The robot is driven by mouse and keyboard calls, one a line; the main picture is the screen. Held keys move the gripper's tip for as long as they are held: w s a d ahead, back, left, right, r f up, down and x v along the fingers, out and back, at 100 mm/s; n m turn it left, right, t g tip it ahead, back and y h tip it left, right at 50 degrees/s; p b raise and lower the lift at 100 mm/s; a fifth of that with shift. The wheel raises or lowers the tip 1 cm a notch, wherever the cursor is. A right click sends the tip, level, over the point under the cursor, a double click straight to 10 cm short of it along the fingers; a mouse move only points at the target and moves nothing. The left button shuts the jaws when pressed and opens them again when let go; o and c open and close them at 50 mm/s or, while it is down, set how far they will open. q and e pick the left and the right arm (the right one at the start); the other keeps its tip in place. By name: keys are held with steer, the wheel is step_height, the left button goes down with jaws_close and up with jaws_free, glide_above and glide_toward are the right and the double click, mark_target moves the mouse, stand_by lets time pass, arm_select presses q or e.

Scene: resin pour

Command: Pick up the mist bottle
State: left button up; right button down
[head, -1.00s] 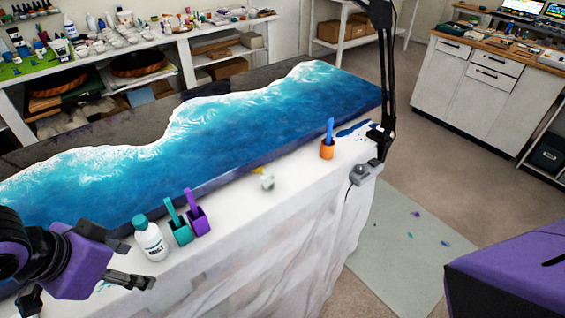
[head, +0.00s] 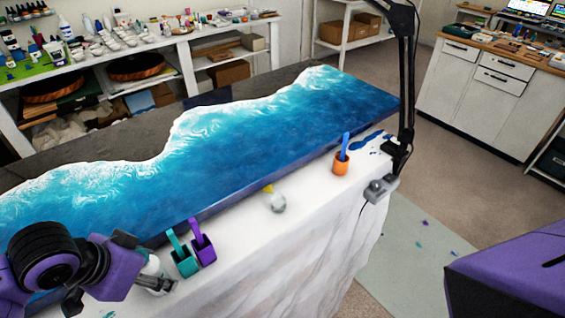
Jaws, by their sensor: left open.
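A white bottle (head: 154,266) stands on the white-draped table near its front edge, at the lower left of the head view. My left gripper (head: 146,262) is open at this bottle, with one dark finger behind its upper left side and the other across its front. The gripper hides the cap and much of the label. I cannot tell whether the fingers touch it. A small clear, rounded object with a yellow top (head: 278,201) stands farther right on the table; its details are too small to read. My right gripper is out of view.
A teal cup with a stick (head: 184,262) and a purple cup with a stick (head: 203,250) stand just right of the white bottle. The blue-and-white resin slab (head: 250,135) lies behind. An orange cup (head: 341,163) and a black lamp stand (head: 405,90) are farther right.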

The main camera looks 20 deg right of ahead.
arm_select(q)
steer(key=shift+d+f, duration=0.1)
steer(key=shift+f, duration=0.35)
steer(key=c, duration=1.4)
steer(key=shift+r, duration=0.1)
